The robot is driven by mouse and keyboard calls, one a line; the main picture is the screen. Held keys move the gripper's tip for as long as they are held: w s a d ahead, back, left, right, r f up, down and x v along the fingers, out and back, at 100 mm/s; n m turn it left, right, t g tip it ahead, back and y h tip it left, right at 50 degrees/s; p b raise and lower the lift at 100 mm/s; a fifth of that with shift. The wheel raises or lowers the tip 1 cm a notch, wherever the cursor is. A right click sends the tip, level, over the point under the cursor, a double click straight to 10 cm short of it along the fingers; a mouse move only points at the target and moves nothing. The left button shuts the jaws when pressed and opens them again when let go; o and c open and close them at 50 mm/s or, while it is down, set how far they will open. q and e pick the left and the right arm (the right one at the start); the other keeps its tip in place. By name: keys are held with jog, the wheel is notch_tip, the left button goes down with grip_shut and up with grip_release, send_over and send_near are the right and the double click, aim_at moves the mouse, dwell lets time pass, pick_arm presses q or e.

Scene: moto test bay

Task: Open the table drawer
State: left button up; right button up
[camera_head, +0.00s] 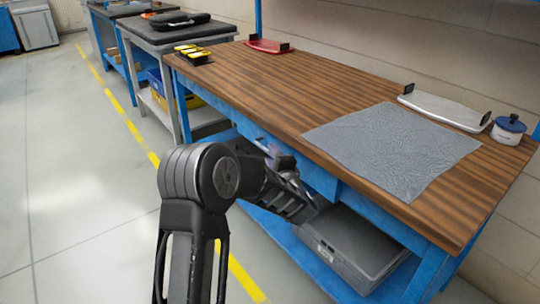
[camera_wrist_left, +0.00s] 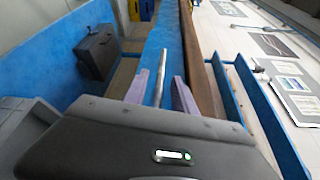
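The table (camera_head: 300,85) has a brown wooden top and a blue frame, with the blue drawer front (camera_head: 320,180) under its front edge. My left gripper (camera_head: 272,150) is at this front, below the tabletop. In the left wrist view, its two lilac fingers (camera_wrist_left: 160,77) are spread apart. A thin metal bar handle (camera_wrist_left: 160,68) runs between them, with gaps on both sides. I cannot tell how deep the handle lies between the fingers. My right gripper is in neither view.
A grey mat (camera_head: 390,145), a white tray (camera_head: 445,110), a blue-lidded pot (camera_head: 508,129), a red tray (camera_head: 268,46) and yellow-black items (camera_head: 193,54) are on the tabletop. A grey crate (camera_head: 355,245) is on the lower shelf. The floor at left is clear.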

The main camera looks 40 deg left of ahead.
pick_arm(q)
jog(key=shift+x, duration=1.15)
grip_shut()
dwell(0.6)
